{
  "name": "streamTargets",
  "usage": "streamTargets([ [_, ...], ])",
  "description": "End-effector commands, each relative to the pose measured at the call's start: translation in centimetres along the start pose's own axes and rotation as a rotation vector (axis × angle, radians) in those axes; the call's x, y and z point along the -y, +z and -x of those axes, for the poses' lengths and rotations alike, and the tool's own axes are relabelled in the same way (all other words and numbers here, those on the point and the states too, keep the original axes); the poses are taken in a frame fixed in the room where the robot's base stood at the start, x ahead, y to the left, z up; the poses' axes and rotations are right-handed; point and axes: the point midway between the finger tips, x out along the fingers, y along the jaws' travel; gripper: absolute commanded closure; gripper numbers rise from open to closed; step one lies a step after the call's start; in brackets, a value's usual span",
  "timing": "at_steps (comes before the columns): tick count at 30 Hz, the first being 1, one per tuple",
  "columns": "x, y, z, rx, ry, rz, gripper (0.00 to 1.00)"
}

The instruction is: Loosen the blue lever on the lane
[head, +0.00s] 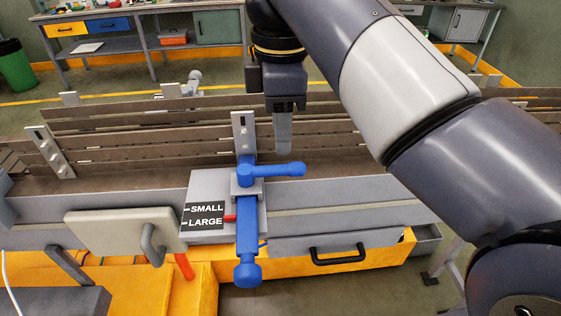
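The blue lever (280,170) sits on top of a grey clamp block on the lane, its handle pointing right. Below it a blue bar (248,222) with a round knob at its end points toward me. A red pointer (230,218) lies beside a black plate marked SMALL and LARGE (205,216), nearer to LARGE. My gripper (283,148) points down just behind the lever's handle in the picture, apparently above it and apart. I see its fingers edge-on, so their opening is hidden.
The brown slatted lane (120,150) runs across behind the lever, with a grey upright bracket (50,152) at left. A pale panel with a grey handle (115,230) stands left of the plate. My arm covers the right side.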

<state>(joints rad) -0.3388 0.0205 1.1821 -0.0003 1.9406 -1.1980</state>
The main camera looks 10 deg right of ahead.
Motion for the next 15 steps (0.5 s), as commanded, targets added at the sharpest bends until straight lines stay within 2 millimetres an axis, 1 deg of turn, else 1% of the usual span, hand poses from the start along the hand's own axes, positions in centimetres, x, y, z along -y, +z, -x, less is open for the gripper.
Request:
streamTargets([
  [1, 0.1, 0.1, -1.0, 0.001, -0.002, 0.000, 0.60],
  [3, 0.1, 0.1, -2.2, 0.001, -0.002, -0.001, 0.60],
  [9, 0.1, 0.0, -5.1, 0.000, -0.001, -0.001, 0.60],
  [12, 0.1, 0.0, -6.0, 0.000, 0.000, -0.001, 0.60],
  [15, 0.1, 0.0, -6.4, -0.001, 0.001, -0.001, 0.60],
])
